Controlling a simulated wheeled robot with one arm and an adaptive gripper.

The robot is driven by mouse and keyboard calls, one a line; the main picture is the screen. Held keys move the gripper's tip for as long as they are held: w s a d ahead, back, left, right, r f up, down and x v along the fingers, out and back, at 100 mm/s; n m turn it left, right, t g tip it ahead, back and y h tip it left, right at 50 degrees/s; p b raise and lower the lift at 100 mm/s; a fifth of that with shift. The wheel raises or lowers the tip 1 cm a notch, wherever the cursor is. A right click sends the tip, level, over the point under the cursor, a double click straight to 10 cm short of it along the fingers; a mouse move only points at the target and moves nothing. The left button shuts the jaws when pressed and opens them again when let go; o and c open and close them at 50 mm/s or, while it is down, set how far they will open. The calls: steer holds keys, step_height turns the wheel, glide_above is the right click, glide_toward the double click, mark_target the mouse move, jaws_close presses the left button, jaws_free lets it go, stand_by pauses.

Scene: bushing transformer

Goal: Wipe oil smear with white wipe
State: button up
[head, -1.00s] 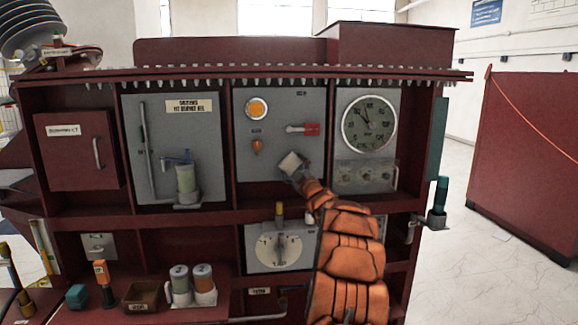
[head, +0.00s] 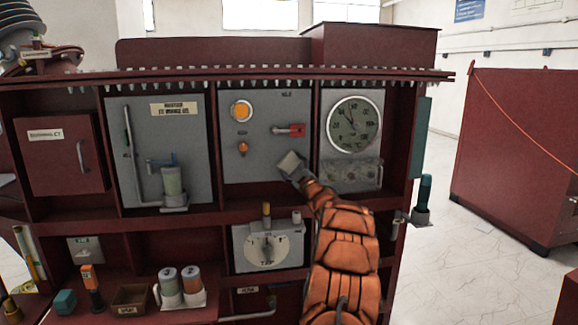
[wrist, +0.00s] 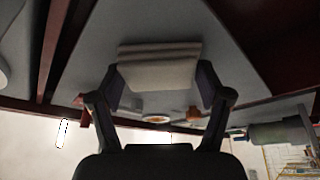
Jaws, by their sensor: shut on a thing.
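The white wipe (head: 290,163) is a small pale folded pad, held in my gripper (head: 299,177) in front of the grey middle panel, below the red-handled switch (head: 290,131). In the wrist view the wipe (wrist: 158,65) sits between the two fingers of my gripper (wrist: 158,82), with the grey panel behind it. I cannot tell whether the wipe touches the panel. I cannot make out an oil smear; a clear window (head: 352,174) under the round dial (head: 354,125) looks mottled, just right of the wipe.
An orange lamp (head: 241,111) and a small orange bulb (head: 243,148) are on the same panel. A teal-handled fitting (head: 424,195) sticks out at the right.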

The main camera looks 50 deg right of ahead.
mark_target(282, 167)
steer(key=shift+s+d+p, duration=0.6)
steer(key=shift+s+d, duration=0.2)
steer(key=shift+d, duration=0.25)
steer(key=shift+s+f, duration=0.1)
steer(key=shift+f, duration=0.1)
steer(key=shift+b, duration=0.3)
steer(key=shift+r, duration=0.1)
steer(key=shift+w+a+b, duration=1.3)
steer(key=shift+a+b, duration=0.1)
steer(key=shift+a, duration=0.1)
steer(key=shift+w+a+b, duration=0.6)
steer(key=shift+a+b, duration=0.25)
steer(key=shift+b, duration=0.05)
steer(key=shift+w+a+b, duration=0.5)
steer(key=shift+a+b, duration=0.1)
steer(key=shift+a, duration=0.15)
steer(key=shift+w+a+b, duration=0.7)
steer(key=shift+a+b, duration=0.1)
steer(key=shift+b, duration=0.05)
steer(key=shift+w+a+b, duration=0.35)
steer(key=shift+w+a, duration=0.15)
steer(key=shift+a, duration=0.15)
